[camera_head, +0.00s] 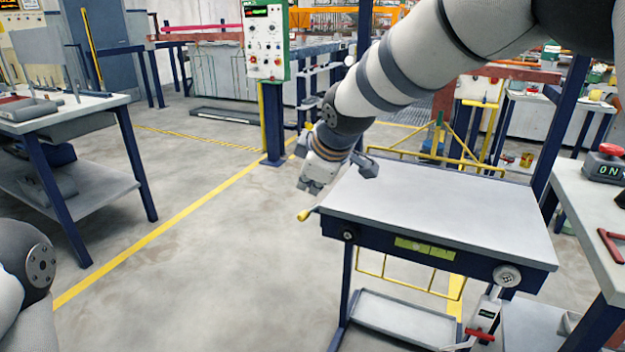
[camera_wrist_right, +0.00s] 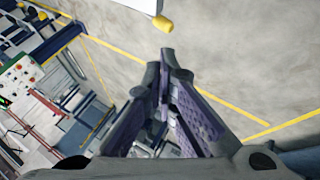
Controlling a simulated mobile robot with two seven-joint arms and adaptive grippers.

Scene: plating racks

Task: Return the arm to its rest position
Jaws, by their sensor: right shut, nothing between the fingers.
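My right arm (camera_head: 400,70) comes in from the top right of the head view and reaches out over the far left part of a grey-topped work table. My right gripper (camera_head: 312,186) hangs at its end, just off the table's left far corner. In the right wrist view the right gripper (camera_wrist_right: 166,58) has its fingers together with nothing between them. A dark and white part of my left arm (camera_head: 25,270) shows at the lower left edge of the head view. The left gripper is out of view.
The work table (camera_head: 430,205) has a bare top and a yellow-tipped handle (camera_head: 305,215) at its left corner. A side bench (camera_head: 590,200) with a red-buttoned ON box (camera_head: 605,163) stands right. Another bench (camera_head: 60,115) stands left. A green control post (camera_head: 268,60) stands behind. The middle floor is clear.

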